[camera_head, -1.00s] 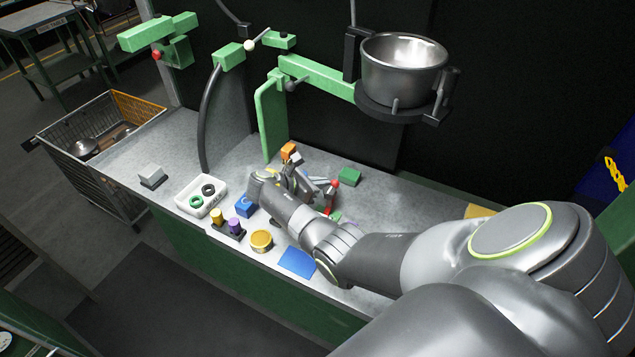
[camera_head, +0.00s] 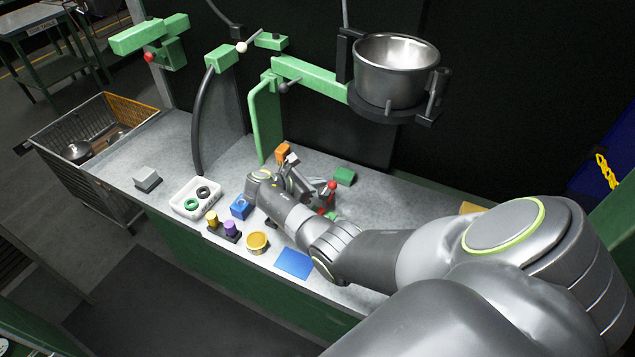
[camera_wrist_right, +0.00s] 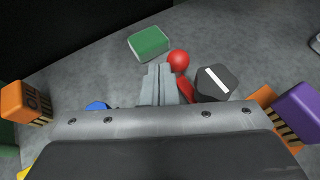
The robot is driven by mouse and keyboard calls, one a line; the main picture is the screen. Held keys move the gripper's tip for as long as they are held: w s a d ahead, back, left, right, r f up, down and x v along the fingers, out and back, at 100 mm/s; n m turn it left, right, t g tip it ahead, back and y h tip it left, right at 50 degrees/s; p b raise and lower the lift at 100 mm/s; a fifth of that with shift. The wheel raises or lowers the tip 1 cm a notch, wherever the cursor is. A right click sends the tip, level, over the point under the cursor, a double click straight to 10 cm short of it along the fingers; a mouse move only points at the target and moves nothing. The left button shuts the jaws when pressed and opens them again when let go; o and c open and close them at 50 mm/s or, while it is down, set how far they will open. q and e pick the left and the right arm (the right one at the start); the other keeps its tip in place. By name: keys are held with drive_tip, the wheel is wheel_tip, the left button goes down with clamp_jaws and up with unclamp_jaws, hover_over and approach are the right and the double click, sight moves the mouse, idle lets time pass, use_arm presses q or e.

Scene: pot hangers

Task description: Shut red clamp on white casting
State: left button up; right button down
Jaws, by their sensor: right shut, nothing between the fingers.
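The red clamp shows as a red ball knob (camera_head: 331,186) on a red lever towards the right of the bench. In the right wrist view the knob (camera_wrist_right: 180,61) sits just right of my fingertips, with its lever (camera_wrist_right: 185,90) running down behind the gripper body. My right gripper (camera_wrist_right: 161,80) is shut and empty beside the knob; touching or apart I cannot tell. In the head view my right gripper (camera_head: 316,187) is partly hidden by its own wrist. I cannot make out the white casting for certain; the clamp's base is hidden. My left gripper is out of view.
A green block (camera_head: 345,176) lies just beyond the knob. An orange block (camera_head: 283,150) stands behind my wrist. A dark hexagonal piece with a white stripe (camera_wrist_right: 215,83) is right of the knob. A white tray (camera_head: 183,208) holds rings. A steel pot (camera_head: 397,75) hangs above.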

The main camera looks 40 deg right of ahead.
drive_tip(key=b+v, duration=0.2)
drive_tip(key=v, duration=1.5)
drive_tip(key=shift+a, duration=0.1)
drive_tip(key=shift+r, duration=0.1)
